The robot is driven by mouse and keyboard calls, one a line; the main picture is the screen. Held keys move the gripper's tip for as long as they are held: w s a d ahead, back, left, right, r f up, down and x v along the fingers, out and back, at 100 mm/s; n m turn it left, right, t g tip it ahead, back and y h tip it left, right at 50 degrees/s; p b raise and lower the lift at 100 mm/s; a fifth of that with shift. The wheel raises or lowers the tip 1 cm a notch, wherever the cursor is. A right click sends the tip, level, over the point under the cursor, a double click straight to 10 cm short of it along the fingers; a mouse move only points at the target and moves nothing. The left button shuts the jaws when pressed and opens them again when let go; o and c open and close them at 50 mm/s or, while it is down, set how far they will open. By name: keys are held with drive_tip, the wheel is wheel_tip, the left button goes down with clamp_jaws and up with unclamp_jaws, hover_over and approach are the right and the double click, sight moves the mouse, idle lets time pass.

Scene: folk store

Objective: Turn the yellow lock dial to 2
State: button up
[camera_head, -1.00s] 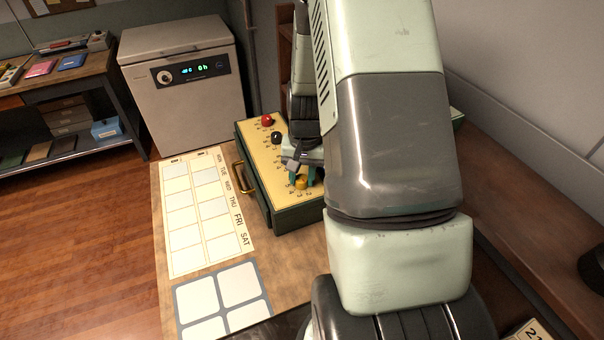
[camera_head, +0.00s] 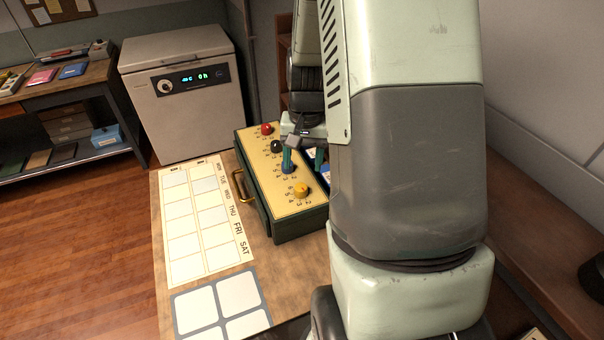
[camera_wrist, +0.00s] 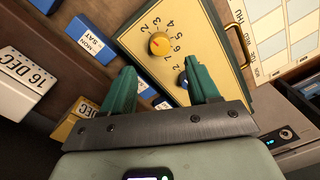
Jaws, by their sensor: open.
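The yellow lock dial (camera_head: 301,190) is the nearest dial on the cream top of the green box (camera_head: 262,172). It also shows in the wrist view (camera_wrist: 158,43), with numbers around it; its exact setting is too small to read. My gripper (camera_head: 303,163) is open and empty, beyond the yellow dial and beside the blue dial (camera_head: 288,170). In the wrist view my gripper (camera_wrist: 160,70) has its two teal fingers spread apart, with the yellow dial in view past the fingertips. The right finger partly hides the blue dial (camera_wrist: 183,79).
A black dial (camera_head: 277,146) and a red dial (camera_head: 267,129) sit farther back on the box. A brass handle (camera_head: 241,184) sticks out on its left. A calendar sheet (camera_head: 195,222) lies left of it. Date blocks (camera_wrist: 22,82) show in the wrist view.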

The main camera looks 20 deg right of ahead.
wheel_tip(320, 180, up, 3)
drive_tip(key=shift+f, duration=0.1)
idle(0.5)
drive_tip(key=s+a+r+n, duration=0.3)
drive_tip(key=s+a+r, duration=0.45)
drive_tip(key=r, duration=0.35)
drive_tip(key=s+a+r+n+h, duration=0.1)
drive_tip(key=s+r, duration=0.2)
drive_tip(key=s, duration=0.5)
drive_tip(key=s+a+r+n+h, duration=0.1)
drive_tip(key=s+r, duration=0.3)
drive_tip(key=s, duration=0.3)
drive_tip(key=w+r+t, duration=0.1)
drive_tip(key=r+t+y, duration=0.1)
drive_tip(key=r+t, duration=0.1)
drive_tip(key=w+r+t, duration=0.1)
drive_tip(key=t, duration=0.1)
drive_tip(key=shift+w+a+r+n, duration=0.3)
drive_tip(key=shift+w+a+n, duration=0.05)
drive_tip(key=shift+a+n, duration=0.05)
